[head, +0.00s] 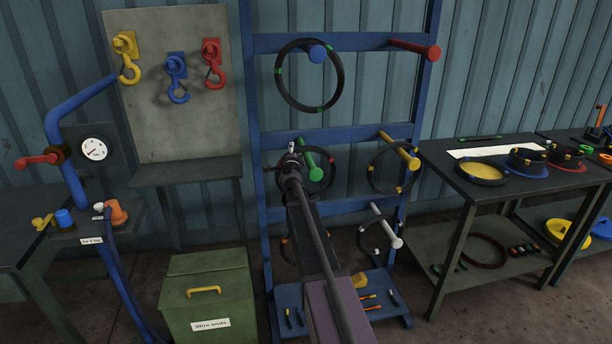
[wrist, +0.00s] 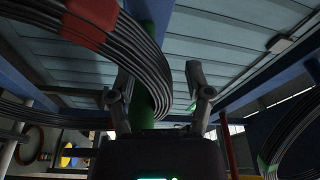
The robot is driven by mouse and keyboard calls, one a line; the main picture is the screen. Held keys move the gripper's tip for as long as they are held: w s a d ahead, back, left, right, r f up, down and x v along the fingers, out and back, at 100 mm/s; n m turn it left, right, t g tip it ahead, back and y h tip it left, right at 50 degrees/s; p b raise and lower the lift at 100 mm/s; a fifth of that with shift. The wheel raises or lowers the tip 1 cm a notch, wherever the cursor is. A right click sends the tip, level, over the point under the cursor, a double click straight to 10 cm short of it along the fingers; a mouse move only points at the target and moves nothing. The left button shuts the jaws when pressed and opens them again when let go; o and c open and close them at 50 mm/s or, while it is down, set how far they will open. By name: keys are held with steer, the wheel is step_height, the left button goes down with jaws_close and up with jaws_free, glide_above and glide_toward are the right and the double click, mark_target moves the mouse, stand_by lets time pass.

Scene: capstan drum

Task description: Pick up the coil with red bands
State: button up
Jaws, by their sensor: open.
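The coil with red bands hangs on the green peg (head: 308,160) in the middle left of the blue rack. In the head view my arm hides much of this coil (head: 334,170). In the wrist view its dark strands and one red band (wrist: 88,22) are close, sweeping from the upper left down between my fingers. My gripper (wrist: 160,92) is open, one finger on each side of the strands and of the green peg behind them. I cannot tell whether the fingers touch the coil. In the head view my gripper (head: 291,164) is at the coil's left side.
A green-banded coil (head: 279,88) hangs above on a blue peg. A yellow-banded coil (head: 371,172) hangs to the right, and a white-banded one (head: 361,237) below it. A red peg (head: 415,48) is bare. A green bin (head: 208,295) stands left, a table (head: 450,172) right.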

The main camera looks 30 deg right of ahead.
stand_by(0.5)
jaws_close()
steer(key=shift+r+p, duration=0.25)
steer(key=shift+p, duration=0.1)
steer(key=shift+r+p, duration=1.55)
steer(key=shift+r, duration=0.05)
steer(key=shift+s+a+f, duration=0.1)
steer(key=shift+s+a, duration=0.1)
steer(key=shift+s, duration=0.15)
steer(key=r+p+v, duration=0.1)
steer(key=r+v, duration=0.1)
steer(key=v, duration=1.3)
steer(key=shift+s+d, duration=0.25)
steer(key=shift+r, duration=0.1)
